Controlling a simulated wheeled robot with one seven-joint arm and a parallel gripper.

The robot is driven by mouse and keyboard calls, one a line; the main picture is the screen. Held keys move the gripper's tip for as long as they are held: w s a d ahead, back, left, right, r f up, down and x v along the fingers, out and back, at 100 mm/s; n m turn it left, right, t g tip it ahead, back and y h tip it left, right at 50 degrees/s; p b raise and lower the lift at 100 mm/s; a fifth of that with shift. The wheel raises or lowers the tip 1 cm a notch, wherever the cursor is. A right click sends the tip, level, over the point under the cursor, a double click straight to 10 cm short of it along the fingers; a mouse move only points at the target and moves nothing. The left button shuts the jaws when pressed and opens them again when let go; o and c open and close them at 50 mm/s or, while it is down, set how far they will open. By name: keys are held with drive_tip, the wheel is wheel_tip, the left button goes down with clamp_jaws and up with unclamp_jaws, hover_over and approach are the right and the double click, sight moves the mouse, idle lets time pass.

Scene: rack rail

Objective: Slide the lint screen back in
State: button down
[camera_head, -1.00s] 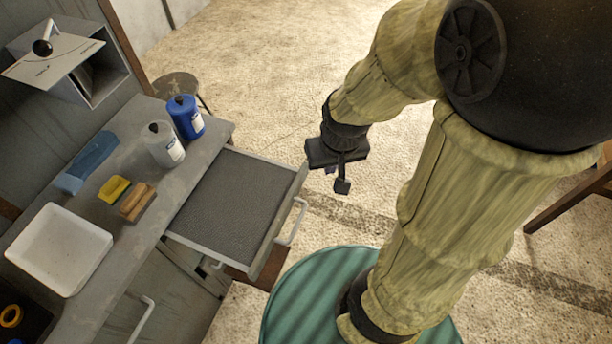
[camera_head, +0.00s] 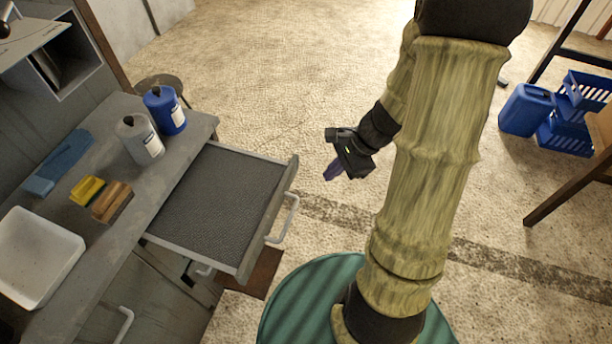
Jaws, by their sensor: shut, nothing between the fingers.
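The lint screen (camera_head: 215,205) is a grey mesh panel in a metal frame, pulled out from the front of the grey bench at the left. A pale bar handle (camera_head: 285,218) is on its outer front edge. My gripper (camera_head: 334,172) is to the right of the screen and apart from the handle, over the floor. It is shut and empty, with its fingers pointing down and left in the picture.
Blue crates (camera_head: 566,135) and a blue canister (camera_head: 526,109) stand at the right. The floor beyond my gripper is clear.

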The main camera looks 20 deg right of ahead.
drive_tip(key=w+d+f+m+t+y+b, duration=0.2)
drive_tip(key=w+d+f+m+t, duration=0.2)
drive_tip(key=m, duration=0.4)
wheel_tip(320, 180, down, 2)
drive_tip(key=shift+w+d+f+m+b, duration=0.1)
drive_tip(key=shift+w+d+m+b, duration=0.45)
drive_tip(key=shift+d, duration=0.55)
drive_tip(key=shift+w, duration=0.15)
approach(296, 170)
drive_tip(key=x, duration=0.5)
drive_tip(key=shift+d+f, duration=0.25)
drive_tip(key=shift+f, duration=0.2)
drive_tip(key=shift+w+a+p, duration=0.25)
drive_tip(key=shift+a+p, duration=0.1)
drive_tip(key=shift+a, duration=0.15)
drive_tip(key=shift+f, duration=0.1)
